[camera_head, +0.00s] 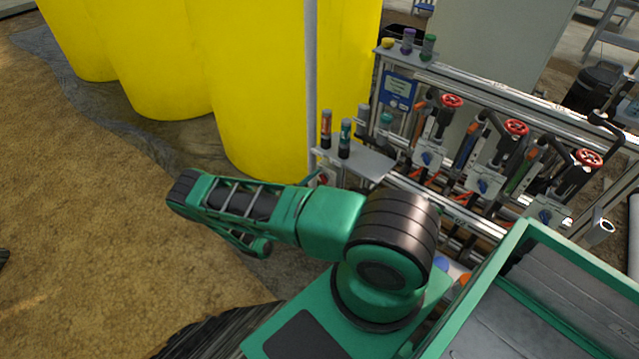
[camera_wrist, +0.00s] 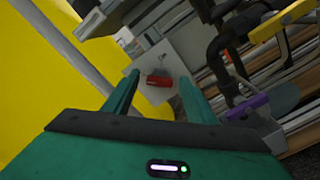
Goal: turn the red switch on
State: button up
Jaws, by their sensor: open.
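The red switch (camera_wrist: 158,80) shows in the wrist view as a small red handle on a pale grey plate (camera_wrist: 182,66). A small red part (camera_head: 323,178) beside the low shelf in the head view looks like the same switch, mostly hidden by my arm. My gripper (camera_wrist: 159,77) is open, one green finger on each side of the switch in the picture. The gap between the fingers is empty, and I cannot tell how far the switch lies beyond the tips. In the head view my gripper is mostly hidden behind my arm.
Yellow tanks (camera_head: 262,90) stand behind and left. A small shelf (camera_head: 365,163) holds bottles. Pipes with red handwheels (camera_head: 516,127) fill the right. In the wrist view a purple handle (camera_wrist: 248,106) and a yellow bar (camera_wrist: 283,20) are right of my fingers. Bare ground lies left.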

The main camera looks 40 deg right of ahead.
jog(key=shift+d, duration=0.4)
jog(key=shift+c, duration=0.7)
jog(key=c, duration=0.9)
jog(key=shift+c, duration=0.2)
